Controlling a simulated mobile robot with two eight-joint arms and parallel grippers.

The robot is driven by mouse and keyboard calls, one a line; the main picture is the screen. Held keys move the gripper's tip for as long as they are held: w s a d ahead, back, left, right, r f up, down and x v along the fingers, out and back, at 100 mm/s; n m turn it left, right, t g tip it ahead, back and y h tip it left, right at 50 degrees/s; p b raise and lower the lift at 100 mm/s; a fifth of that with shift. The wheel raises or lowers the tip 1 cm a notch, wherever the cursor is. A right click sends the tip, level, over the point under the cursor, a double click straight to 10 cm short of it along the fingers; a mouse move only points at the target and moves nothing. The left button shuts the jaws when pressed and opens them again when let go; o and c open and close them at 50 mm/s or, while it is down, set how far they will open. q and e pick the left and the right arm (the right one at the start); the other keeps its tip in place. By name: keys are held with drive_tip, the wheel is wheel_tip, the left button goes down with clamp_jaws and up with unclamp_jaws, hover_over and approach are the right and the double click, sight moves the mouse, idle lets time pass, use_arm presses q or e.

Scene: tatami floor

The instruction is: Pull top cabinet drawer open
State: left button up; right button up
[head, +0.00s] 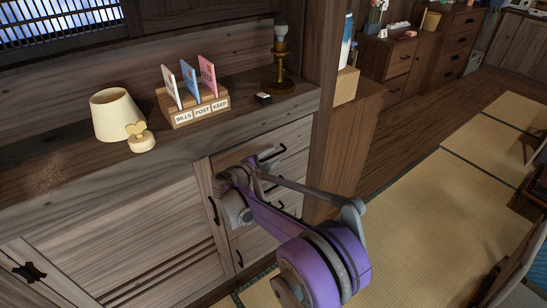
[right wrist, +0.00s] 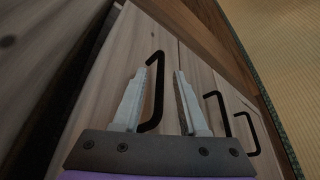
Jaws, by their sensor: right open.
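The wooden cabinet (head: 120,232) has a column of drawers at its right end. The top drawer (head: 294,136) looks shut, with a black bar handle (head: 273,153) on its front. My right gripper (head: 256,165) is at the top drawer front, close to this handle. In the right wrist view the right gripper (right wrist: 163,72) is open, and a black handle (right wrist: 156,88) shows between its fingers, nearer the left finger. I cannot tell whether they touch. My right forearm hides part of the lower drawers. My left gripper is not in view.
On the cabinet top stand a small lamp (head: 117,114), a letter holder (head: 186,118) with cards and a candlestick lamp (head: 281,60). A wooden post (head: 322,70) rises at the cabinet's right end. Tatami floor (head: 430,200) lies open to the right.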

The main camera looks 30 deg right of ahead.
drive_tip(key=shift+w+d+f, duration=0.15)
drive_tip(key=shift+w+d, duration=0.15)
drive_tip(key=shift+d, duration=0.35)
clamp_jaws()
idle(1.0)
